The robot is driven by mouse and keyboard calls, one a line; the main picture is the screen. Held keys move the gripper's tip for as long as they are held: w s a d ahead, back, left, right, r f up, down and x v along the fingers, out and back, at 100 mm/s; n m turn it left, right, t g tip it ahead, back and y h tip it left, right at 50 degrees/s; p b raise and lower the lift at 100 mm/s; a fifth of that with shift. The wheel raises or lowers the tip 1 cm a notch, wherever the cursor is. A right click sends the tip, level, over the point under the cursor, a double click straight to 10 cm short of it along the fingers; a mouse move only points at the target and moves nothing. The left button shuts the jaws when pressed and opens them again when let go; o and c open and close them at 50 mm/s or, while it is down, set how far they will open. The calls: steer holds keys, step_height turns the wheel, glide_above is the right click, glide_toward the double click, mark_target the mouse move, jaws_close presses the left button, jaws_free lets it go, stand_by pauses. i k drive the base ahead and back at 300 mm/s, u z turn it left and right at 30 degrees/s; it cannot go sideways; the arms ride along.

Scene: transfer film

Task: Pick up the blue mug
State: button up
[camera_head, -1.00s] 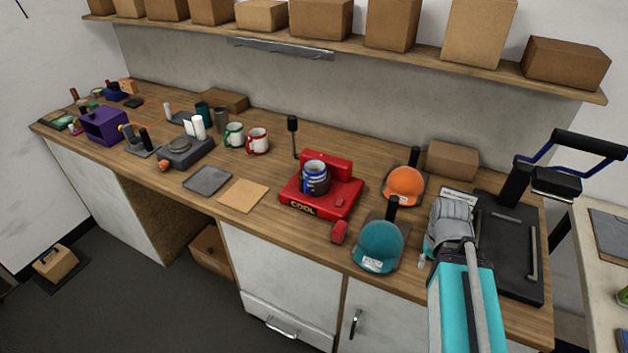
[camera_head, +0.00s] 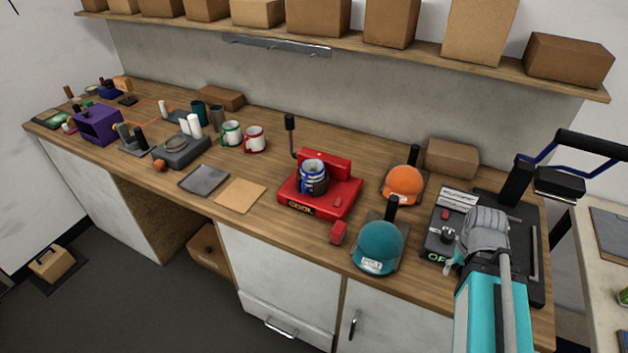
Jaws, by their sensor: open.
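The blue mug (camera_head: 314,178) is dark with a blue rim and handle. It sits on the red press (camera_head: 330,203), near the middle of the wooden bench. My gripper (camera_head: 450,266) is at the lower right, over the front of a dark device, well to the right of the mug and apart from it. I see it mostly from behind, and it is open with nothing visible in it. My teal arm link hides part of the bench's front right.
A teal cap (camera_head: 379,245) and an orange cap (camera_head: 404,185) stand between my gripper and the press. A dark device (camera_head: 441,222) and a large black press (camera_head: 521,240) are at the right. Green (camera_head: 231,133) and red (camera_head: 253,139) trimmed mugs stand left of the press.

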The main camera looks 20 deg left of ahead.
mark_target(312, 170)
steer(key=z, duration=0.05)
steer(key=k, duration=0.9)
steer(key=u, duration=0.5)
steer(key=i, duration=1)
